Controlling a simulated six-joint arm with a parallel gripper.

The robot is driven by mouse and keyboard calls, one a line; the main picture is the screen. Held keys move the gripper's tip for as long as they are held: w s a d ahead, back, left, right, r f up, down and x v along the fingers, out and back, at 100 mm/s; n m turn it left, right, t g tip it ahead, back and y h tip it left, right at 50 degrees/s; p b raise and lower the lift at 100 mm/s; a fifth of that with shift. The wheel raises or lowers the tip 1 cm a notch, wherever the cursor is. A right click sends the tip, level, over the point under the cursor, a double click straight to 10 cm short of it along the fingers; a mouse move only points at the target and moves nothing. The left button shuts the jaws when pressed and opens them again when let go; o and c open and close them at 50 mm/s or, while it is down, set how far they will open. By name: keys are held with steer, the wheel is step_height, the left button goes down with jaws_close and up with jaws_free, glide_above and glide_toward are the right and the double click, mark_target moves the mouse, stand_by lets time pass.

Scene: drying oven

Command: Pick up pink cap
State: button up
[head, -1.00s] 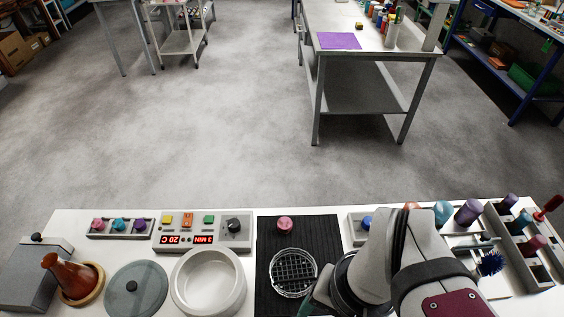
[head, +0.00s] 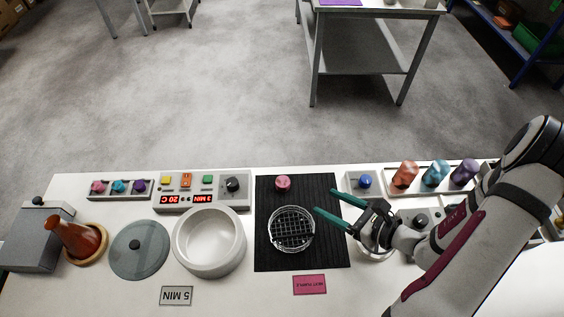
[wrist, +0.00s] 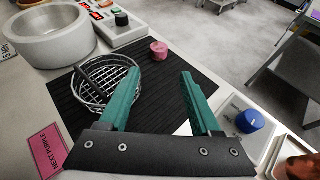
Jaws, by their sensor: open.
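A small pink cap (head: 283,183) stands on the back part of the black ribbed mat (head: 335,255). It also shows in the wrist view (wrist: 158,50), beyond the fingertips and between their lines. My gripper (head: 325,200) has two green fingers spread apart with nothing between them. It is over the right part of the mat, to the right of and nearer than the cap, not touching it. Another pink cap (head: 97,187) sits in a small rack (head: 120,195) at the far left, beside a teal and a purple one.
A round wire basket (head: 291,230) sits on the mat, close to the left finger in the wrist view. A white bowl (head: 208,268) and a control panel (head: 203,190) stand left of the mat.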

mark_target(285, 183)
steer(key=x, duration=1.5)
steer(key=shift+s+f, duration=0.1)
jaws_close()
